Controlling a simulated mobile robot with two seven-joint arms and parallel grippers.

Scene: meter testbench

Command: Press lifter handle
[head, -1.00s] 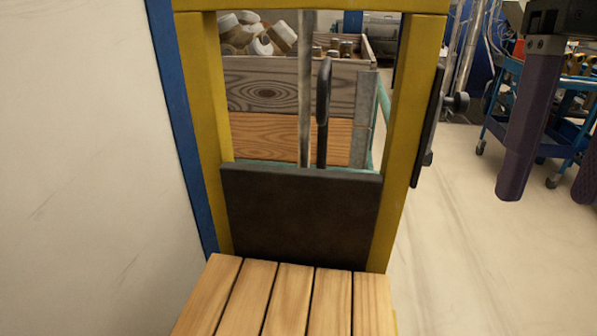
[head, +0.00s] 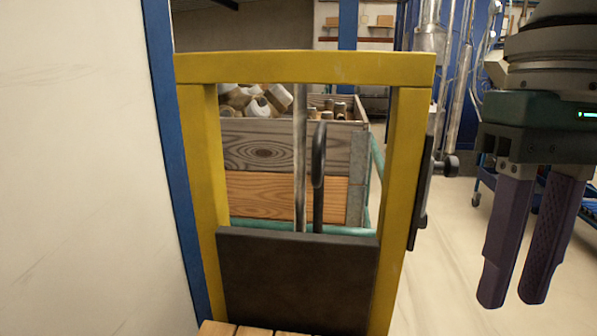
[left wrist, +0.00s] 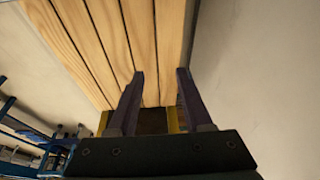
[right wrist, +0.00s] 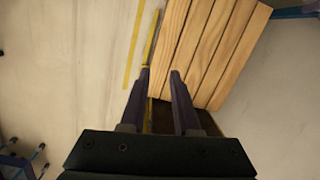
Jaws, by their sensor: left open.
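The lifter has a yellow frame (head: 305,68) with a dark plate (head: 298,280) across its lower part. A black upright lever with a looped top (head: 319,165), which looks like the handle, stands behind the plate beside a grey metal rod (head: 300,150). Its lower end is hidden by the plate. My right gripper (head: 513,298) is open and empty, to the right of the frame and apart from it; it also shows in the right wrist view (right wrist: 158,75). My left gripper (left wrist: 158,74) is open and empty above wooden slats (left wrist: 115,35); it is outside the head view.
A pale wall (head: 80,180) with a blue post (head: 172,170) stands close on the left. A wooden crate (head: 255,150) of parts sits behind the frame. A black side piece (head: 427,190) with a knob juts from the frame's right.

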